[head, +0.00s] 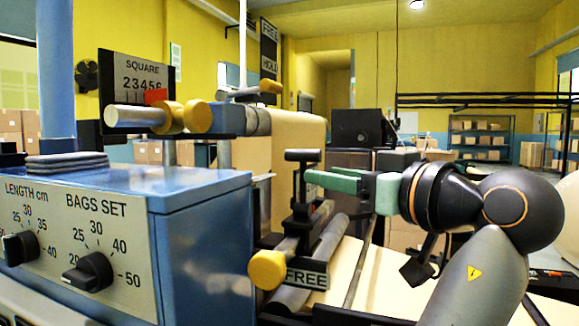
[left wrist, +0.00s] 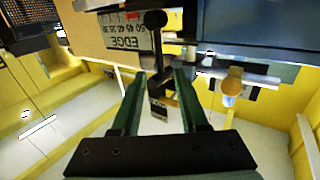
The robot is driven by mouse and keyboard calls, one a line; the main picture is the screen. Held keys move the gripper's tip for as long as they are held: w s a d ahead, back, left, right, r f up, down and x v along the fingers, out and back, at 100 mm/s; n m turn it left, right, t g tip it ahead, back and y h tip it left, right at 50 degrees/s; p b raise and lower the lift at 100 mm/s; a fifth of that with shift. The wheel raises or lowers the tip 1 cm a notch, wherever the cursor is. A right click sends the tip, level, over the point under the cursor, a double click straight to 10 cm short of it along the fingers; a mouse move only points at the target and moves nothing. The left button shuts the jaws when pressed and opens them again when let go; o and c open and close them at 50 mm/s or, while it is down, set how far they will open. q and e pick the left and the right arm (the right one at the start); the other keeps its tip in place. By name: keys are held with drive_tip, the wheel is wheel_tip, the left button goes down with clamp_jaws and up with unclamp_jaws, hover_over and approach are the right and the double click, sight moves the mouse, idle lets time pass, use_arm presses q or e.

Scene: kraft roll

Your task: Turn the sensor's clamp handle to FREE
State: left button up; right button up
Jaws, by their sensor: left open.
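A black T-shaped handle (head: 302,156) stands on the sensor's clamp, left of my left gripper in the head view. I take it to be the clamp handle. A plate reading FREE (head: 306,278) is below it, beside a yellow knob (head: 268,270). My left gripper (head: 312,178) has green fingers, open, with their tips at the handle's post. In the left wrist view, a dark bar with a round black end (left wrist: 155,20) runs down between the open fingers (left wrist: 158,82); contact cannot be told. An EDGE scale (left wrist: 125,40) is beside it. My right gripper is not in view.
A blue machine (head: 205,225) with dials fills the left side. A SQUARE scale (head: 140,80) and another yellow knob (head: 196,116) are above it. A FREE/HOLD sign (head: 268,48) hangs farther back. Grey rollers (head: 320,255) and pale sheet lie below the gripper.

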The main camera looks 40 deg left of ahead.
sight(301, 171)
use_arm(q)
drive_tip(key=p+x, duration=0.2)
drive_tip(key=x, duration=0.8)
drive_tip(key=shift+f, duration=0.1)
clamp_jaws()
idle(1.1)
